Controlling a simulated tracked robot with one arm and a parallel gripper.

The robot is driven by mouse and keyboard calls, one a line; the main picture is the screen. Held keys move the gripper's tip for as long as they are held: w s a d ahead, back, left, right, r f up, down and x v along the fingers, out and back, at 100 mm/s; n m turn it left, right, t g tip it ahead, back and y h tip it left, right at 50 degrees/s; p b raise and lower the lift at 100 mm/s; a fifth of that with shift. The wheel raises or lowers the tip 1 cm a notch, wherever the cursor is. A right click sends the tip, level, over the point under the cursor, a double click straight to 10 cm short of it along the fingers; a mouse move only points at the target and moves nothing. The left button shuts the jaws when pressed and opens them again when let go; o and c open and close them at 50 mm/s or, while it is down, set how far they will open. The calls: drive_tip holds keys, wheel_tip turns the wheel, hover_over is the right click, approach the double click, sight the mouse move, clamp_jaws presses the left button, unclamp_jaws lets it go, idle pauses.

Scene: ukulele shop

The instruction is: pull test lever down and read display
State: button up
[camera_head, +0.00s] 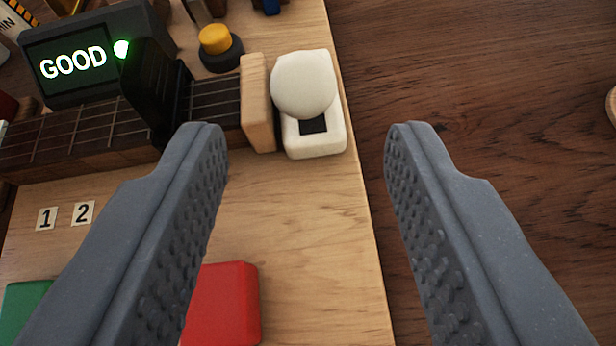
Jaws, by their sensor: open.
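The display (75,62) at the upper left is a black box that reads "GOOD" in white letters, with a lit green-white dot (121,48) beside the word. A white device with a round knob (304,84) stands on the board at the upper middle. Its white base (315,145) has a dark slot below the knob. This may be the test lever; I cannot tell for sure. My gripper (307,140) is open and empty. Its fingers are wide apart in the foreground, with the white device seen beyond and between the tips, not gripped.
A fretted neck (100,125) lies left of a wooden block (257,103), with a black part over it. A yellow button (215,40) stands behind. Red (228,300) and green (22,305) blocks and tags 1 and 2 lie in front. The dark tabletop (450,70) at right is mostly clear.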

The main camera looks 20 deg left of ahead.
drive_tip(key=v, duration=0.7)
drive_tip(key=shift+s, duration=0.15)
drive_tip(key=shift+d, duration=0.1)
wheel_tip(320, 180, up, 17)
drive_tip(key=w+d+t+h, duration=0.1)
drive_tip(key=d+t+h, duration=0.1)
drive_tip(key=s+a+r, duration=0.2)
drive_tip(key=a+r, duration=0.1)
drive_tip(key=r, duration=0.5)
drive_tip(key=s+a+r+t, duration=0.1)
drive_tip(key=s+a+r, duration=0.1)
drive_tip(key=r, duration=0.6)
drive_tip(key=shift+a, duration=0.6)
